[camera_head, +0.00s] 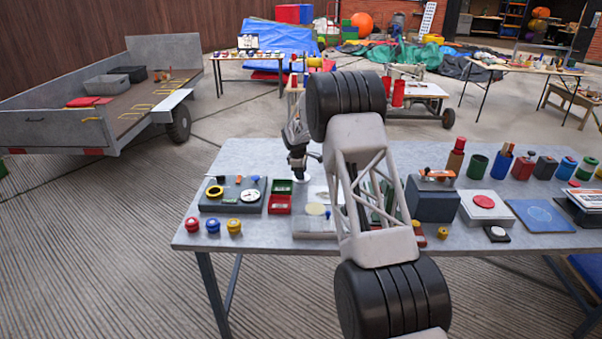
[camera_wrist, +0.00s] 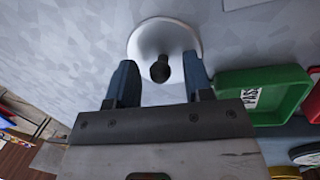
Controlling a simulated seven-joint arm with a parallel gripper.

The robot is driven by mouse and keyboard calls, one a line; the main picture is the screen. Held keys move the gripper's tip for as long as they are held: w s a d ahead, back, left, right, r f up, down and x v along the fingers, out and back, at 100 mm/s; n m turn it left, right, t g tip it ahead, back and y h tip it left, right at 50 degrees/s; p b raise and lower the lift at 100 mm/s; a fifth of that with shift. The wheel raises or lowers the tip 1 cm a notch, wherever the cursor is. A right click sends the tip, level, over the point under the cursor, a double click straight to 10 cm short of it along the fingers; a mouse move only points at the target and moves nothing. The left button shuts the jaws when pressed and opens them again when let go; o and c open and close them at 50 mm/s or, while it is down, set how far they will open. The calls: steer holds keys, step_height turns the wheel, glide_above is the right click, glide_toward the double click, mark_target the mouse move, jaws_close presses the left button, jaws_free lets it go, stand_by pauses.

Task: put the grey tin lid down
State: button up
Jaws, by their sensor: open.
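The grey tin lid (camera_wrist: 165,37) is a pale round disc with a dark knob (camera_wrist: 160,68), and it looks to lie flat on the grey tabletop. My gripper (camera_wrist: 158,66) is open. Its two blue-grey fingers stand apart on either side of the knob, over the lid's near edge, and I see a gap on both sides. In the head view my gripper (camera_head: 298,166) is low over the far part of the table, just beyond the green tray (camera_head: 281,187), and largely hides the lid.
The green tray (camera_wrist: 262,92) lies close beside the lid in the wrist view. A grey block (camera_head: 232,204) with a yellow ring and a white dial stands left of it. A dark blue-grey box (camera_head: 432,206) and several tins crowd the right. Bare tabletop lies beyond the lid.

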steer(key=shift+r, duration=0.2)
step_height(320, 180, up, 12)
steer(key=s+a, duration=0.1)
steer(key=shift+s+a+f, duration=0.15)
steer(key=shift+s+a, duration=0.05)
stand_by(0.3)
stand_by(0.7)
